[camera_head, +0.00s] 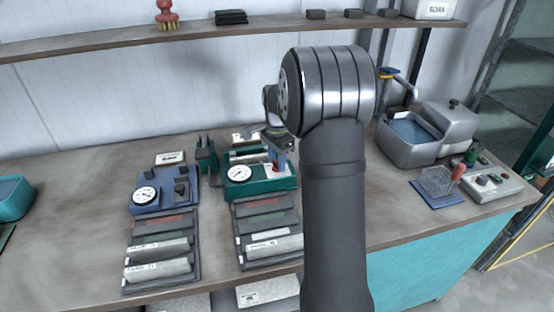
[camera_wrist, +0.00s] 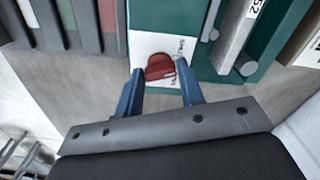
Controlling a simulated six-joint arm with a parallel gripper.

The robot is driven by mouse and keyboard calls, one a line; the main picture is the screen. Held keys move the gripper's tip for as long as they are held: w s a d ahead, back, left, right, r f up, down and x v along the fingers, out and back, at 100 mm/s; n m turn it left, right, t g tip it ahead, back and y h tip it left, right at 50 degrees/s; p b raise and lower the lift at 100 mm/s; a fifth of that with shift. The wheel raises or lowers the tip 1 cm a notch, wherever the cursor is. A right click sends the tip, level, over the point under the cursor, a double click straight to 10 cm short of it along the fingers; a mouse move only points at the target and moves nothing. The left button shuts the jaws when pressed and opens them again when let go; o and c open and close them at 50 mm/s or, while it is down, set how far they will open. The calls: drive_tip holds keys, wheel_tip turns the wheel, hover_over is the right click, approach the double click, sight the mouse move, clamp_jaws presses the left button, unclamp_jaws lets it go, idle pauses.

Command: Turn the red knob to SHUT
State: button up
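The red knob (camera_wrist: 160,67) sits on a white label plate (camera_wrist: 148,47) on the green device. In the wrist view it lies just ahead of my gripper (camera_wrist: 161,82), between the lines of its two blue fingers. The fingers are apart with a gap between them, and I cannot tell whether they touch the knob. In the head view the green device (camera_head: 240,190) with a round dial stands mid-table. My gripper (camera_head: 277,168) points down over its right part and hides most of the knob.
A blue device with a dial (camera_head: 150,199) stands to the left. Racks of labelled panels (camera_head: 160,250) lie in front of both devices. A metal basin (camera_head: 405,150) and a control box (camera_head: 487,186) stand at the right.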

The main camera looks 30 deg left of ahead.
drive_tip(key=c, duration=0.5)
drive_tip(key=shift+o, duration=0.2)
drive_tip(key=shift+n, duration=2)
drive_tip(key=o, duration=1)
drive_tip(key=shift+r, duration=0.1)
wheel_tip(320, 180, up, 17)
drive_tip(key=shift+r, duration=0.15)
